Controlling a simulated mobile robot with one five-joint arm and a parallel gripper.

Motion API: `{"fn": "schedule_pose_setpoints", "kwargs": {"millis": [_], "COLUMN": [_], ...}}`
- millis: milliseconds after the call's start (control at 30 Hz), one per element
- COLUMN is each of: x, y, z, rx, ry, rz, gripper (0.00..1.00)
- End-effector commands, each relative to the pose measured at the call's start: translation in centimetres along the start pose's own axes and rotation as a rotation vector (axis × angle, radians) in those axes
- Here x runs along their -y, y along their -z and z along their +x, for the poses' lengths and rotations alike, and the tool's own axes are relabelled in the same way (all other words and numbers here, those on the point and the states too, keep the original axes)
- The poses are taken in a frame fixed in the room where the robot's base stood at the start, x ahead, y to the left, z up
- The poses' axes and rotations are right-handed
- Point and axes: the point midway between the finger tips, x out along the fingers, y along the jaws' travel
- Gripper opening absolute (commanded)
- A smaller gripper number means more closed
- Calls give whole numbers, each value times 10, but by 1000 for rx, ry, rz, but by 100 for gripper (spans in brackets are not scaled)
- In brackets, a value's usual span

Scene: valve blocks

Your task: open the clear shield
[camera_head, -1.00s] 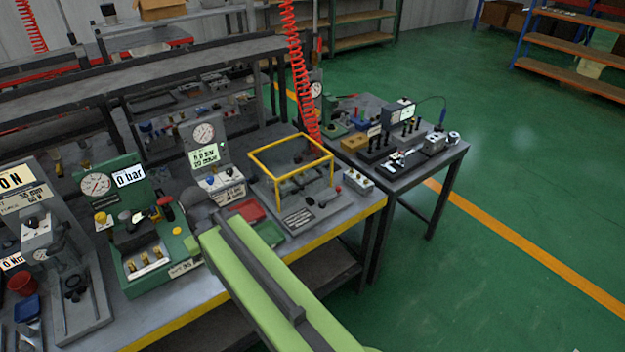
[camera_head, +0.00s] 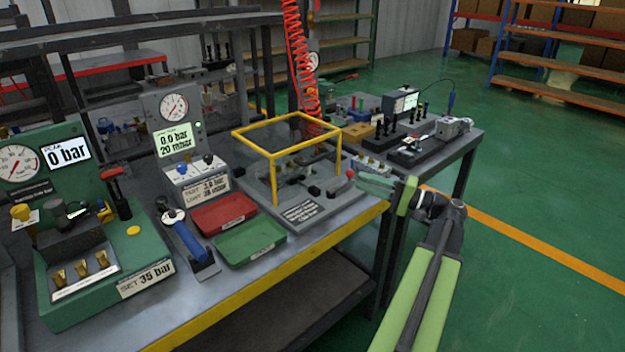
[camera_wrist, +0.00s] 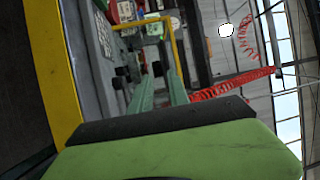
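The clear shield (camera_head: 287,133) is a see-through box with a yellow frame. It sits down over a grey test fixture (camera_head: 305,212) on the bench. In the wrist view its yellow frame (camera_wrist: 172,48) stands just beyond my fingertips. My gripper (camera_head: 358,177) is to the right of the shield, at the bench's right end, with its green fingers pointing left towards it. A small red knob (camera_head: 350,173) shows beside the fingertips; I cannot tell whether they touch it. In the wrist view the fingers (camera_wrist: 160,80) are apart with nothing seen between them.
A red tray (camera_head: 224,213) and a green tray (camera_head: 250,240) lie left of the fixture. A blue-handled tool (camera_head: 188,240) and a green gauge station (camera_head: 100,270) are further left. A second bench (camera_head: 455,150) stands behind my gripper. A red coiled hose (camera_head: 300,75) hangs behind the shield.

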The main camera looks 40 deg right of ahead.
Motion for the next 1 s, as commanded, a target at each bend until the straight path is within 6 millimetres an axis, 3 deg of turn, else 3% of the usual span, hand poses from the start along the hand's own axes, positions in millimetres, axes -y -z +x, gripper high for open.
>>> {"fn": "schedule_pose_setpoints", "kwargs": {"millis": [33,133,333,800,1000], "x": [-1,6,10,15,15], "y": [4,7,8,13,15], "z": [-14,-24,-14,98,134], "rx": [-20,-36,-38,-37,-39], "ry": [23,45,44,42,42], "rz": [-7,-13,-13,-12,-12], "gripper": [22,22,22,22,22]}}
